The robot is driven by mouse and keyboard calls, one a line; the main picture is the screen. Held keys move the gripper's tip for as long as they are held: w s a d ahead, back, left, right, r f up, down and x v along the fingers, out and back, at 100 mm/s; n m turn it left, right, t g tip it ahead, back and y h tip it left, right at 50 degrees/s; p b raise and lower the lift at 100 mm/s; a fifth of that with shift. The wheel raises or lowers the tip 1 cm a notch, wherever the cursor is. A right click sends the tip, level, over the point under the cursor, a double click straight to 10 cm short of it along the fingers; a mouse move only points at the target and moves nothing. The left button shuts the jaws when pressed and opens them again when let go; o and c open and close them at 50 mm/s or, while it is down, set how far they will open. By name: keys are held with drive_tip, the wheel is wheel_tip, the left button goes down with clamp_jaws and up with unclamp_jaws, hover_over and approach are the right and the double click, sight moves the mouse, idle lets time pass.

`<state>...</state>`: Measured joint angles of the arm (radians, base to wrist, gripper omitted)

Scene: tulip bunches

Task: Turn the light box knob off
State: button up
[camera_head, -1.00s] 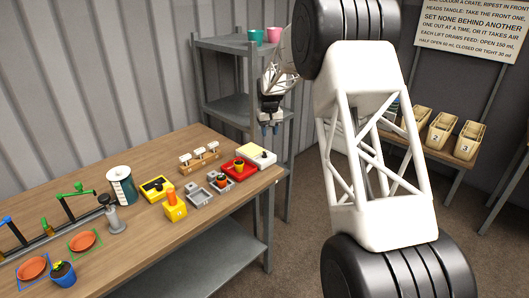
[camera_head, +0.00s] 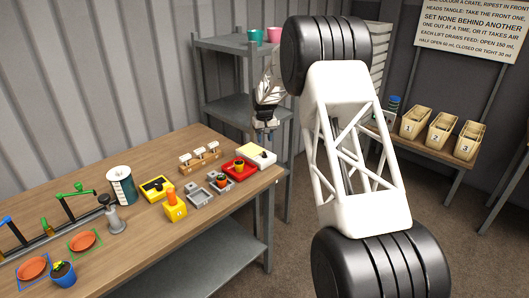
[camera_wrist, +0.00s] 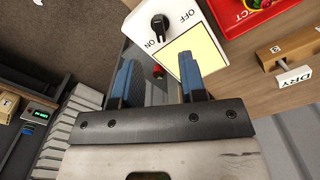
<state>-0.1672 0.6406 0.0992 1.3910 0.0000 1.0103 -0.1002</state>
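The light box (camera_head: 257,155) is a white box with a pale yellow panel at the table's far right corner. In the wrist view the light box (camera_wrist: 205,30) shows its glowing yellow panel (camera_wrist: 185,50) and a black knob (camera_wrist: 160,25) between the OFF and ON labels. The knob's lower end lies close to ON. My gripper (camera_head: 265,132) is above and behind the box in the head view. In the wrist view my gripper (camera_wrist: 158,60) is open and empty, its blue fingers apart. One fingertip overlaps the panel's edge in the picture; contact cannot be told.
A red tray (camera_head: 240,170) with a small pot stands beside the box. A wooden rack with tags (camera_head: 200,158) and grey trays (camera_head: 199,195) are to the left. A grey shelf unit (camera_head: 235,105) rises behind. Numbered crates (camera_head: 440,130) stand on a table at right.

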sight(264, 152)
drive_tip(key=shift+f, duration=3.6)
drive_tip(key=shift+c, duration=0.3)
clamp_jaws()
